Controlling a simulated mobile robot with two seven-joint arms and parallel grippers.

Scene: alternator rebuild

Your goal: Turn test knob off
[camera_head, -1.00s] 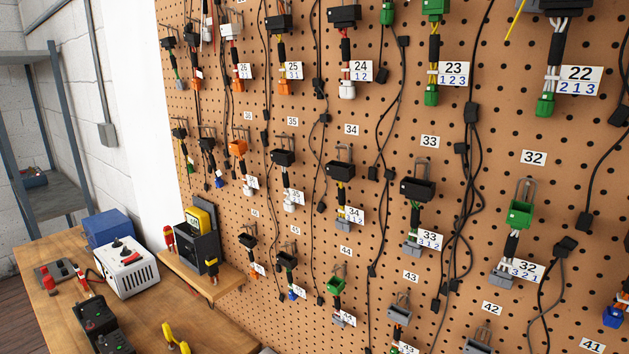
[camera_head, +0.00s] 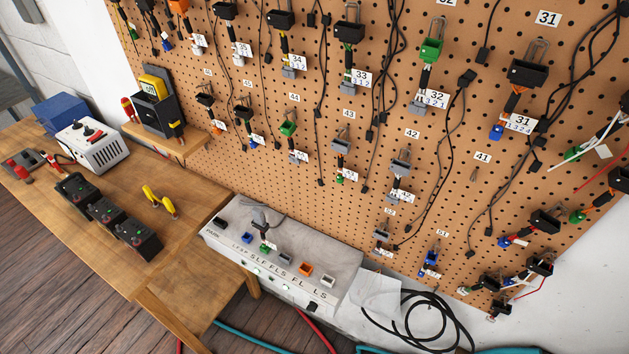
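A grey test box (camera_head: 337,262) stands at the right end of the wooden table, against the pegboard. Its top carries several coloured sockets and printed letters, with a grey cable plugged in. Small round green and dark parts and a black part (camera_head: 312,308) show on its front face; I cannot tell which is the test knob or how it is set. A white box (camera_head: 93,148) with red and black controls on top stands at the far left of the table. Neither of my grippers is in view.
The pegboard (camera_head: 330,160) holds several numbered connectors and hanging cables. Black control boxes (camera_head: 105,212) and yellow-handled pliers (camera_head: 160,201) lie on the wooden table (camera_head: 190,235). A black cable coil (camera_head: 425,318) and teal and red hoses lie low at the right.

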